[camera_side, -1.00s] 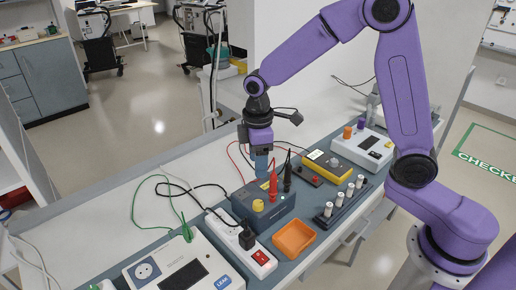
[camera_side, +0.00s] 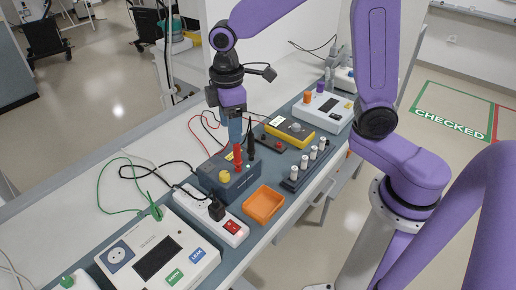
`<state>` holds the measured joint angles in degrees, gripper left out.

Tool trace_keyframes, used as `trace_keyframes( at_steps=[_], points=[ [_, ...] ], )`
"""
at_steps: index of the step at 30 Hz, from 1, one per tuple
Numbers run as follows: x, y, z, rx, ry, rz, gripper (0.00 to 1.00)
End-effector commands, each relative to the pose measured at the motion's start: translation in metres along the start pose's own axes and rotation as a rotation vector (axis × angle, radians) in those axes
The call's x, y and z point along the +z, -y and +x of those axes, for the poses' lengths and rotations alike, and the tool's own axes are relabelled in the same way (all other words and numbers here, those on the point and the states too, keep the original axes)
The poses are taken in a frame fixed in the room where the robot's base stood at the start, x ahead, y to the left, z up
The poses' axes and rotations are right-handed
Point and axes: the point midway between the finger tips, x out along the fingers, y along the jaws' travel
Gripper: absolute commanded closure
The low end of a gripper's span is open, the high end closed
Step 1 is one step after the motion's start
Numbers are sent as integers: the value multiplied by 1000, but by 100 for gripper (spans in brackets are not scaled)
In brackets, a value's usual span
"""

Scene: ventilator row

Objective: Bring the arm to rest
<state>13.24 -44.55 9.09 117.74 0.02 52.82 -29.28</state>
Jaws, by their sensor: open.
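My gripper (camera_side: 235,132) hangs pointing down from my purple arm, its jaws open. Its fingertips are just above or behind the far part of a dark blue-grey box (camera_side: 238,186). The box has a yellow knob (camera_side: 225,176), and a red probe (camera_side: 238,157) and a black probe (camera_side: 251,142) stand upright at it. I cannot tell whether the fingers touch the box or a probe. Nothing is clearly seen held between them.
An orange tray (camera_side: 263,206), a power strip (camera_side: 228,228), a rack of white cylinders (camera_side: 303,168), a yellow meter (camera_side: 290,130) and white testers (camera_side: 158,254) crowd the bench. Loose green (camera_side: 125,157), black and red leads lie behind them. The floor on the right is clear.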

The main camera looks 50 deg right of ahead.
Motion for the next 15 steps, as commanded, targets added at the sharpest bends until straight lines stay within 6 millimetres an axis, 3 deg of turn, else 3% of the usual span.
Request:
trace_keyframes(
  at_steps=[15],
  points=[
    [90, 100, -12, 1, -16, -24, 41]
  ],
)
